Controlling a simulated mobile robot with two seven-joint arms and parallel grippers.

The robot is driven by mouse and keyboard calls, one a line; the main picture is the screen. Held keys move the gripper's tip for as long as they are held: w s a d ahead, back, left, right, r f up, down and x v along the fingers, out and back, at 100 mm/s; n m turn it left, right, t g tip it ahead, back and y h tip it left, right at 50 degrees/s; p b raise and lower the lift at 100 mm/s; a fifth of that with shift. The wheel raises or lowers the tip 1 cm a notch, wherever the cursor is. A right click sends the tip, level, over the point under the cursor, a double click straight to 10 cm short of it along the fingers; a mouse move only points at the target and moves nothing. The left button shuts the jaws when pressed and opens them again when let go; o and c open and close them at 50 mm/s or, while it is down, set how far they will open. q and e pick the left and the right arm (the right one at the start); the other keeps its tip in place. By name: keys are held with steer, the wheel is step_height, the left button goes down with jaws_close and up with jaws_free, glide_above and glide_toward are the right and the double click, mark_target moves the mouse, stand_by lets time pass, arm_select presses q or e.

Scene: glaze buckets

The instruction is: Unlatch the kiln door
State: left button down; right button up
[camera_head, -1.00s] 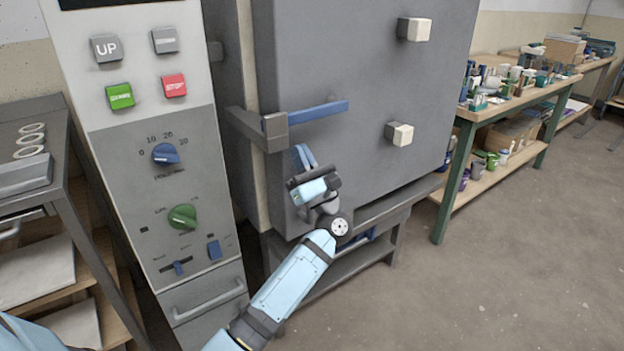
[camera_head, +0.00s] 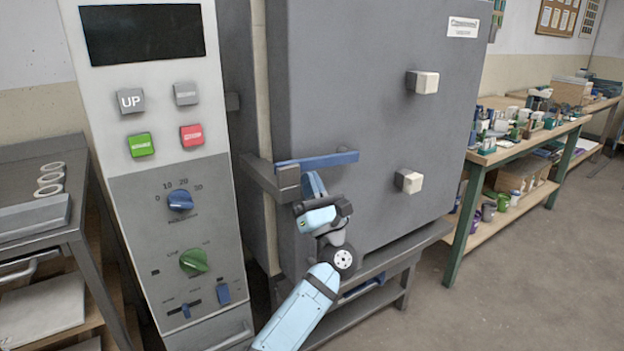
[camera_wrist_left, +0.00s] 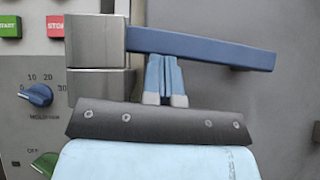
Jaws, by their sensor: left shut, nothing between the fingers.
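The kiln door (camera_head: 375,110) is a large grey panel, seen closed against the kiln body. Its latch has a blue handle bar (camera_head: 335,158) that runs roughly level to the right from a grey metal block (camera_head: 287,182) at the door's left edge. My left gripper (camera_head: 312,176) is just below the handle, its blue fingers together and empty. In the left wrist view the fingers (camera_wrist_left: 165,72) point up at the lower edge of the handle (camera_wrist_left: 215,49), right of the grey block (camera_wrist_left: 97,52). I cannot tell whether they touch it. My right gripper is out of view.
A control panel (camera_head: 165,215) with buttons and knobs stands close to the left of the latch. Two pale square knobs (camera_head: 422,82) stick out from the door. A metal table (camera_head: 25,165) is at far left, a workbench (camera_head: 490,157) at right. The floor at right is clear.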

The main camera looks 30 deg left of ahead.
arm_select(q)
steer(key=shift+r+m+t+h, duration=0.2)
steer(key=shift+m+t+h, duration=0.1)
steer(key=shift+m+t, duration=0.1)
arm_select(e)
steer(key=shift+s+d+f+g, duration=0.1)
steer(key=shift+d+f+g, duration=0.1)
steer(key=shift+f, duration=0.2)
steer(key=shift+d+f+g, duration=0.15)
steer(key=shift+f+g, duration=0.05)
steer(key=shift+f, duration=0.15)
arm_select(q)
steer(key=v, duration=1.2)
steer(key=shift+f, duration=0.1)
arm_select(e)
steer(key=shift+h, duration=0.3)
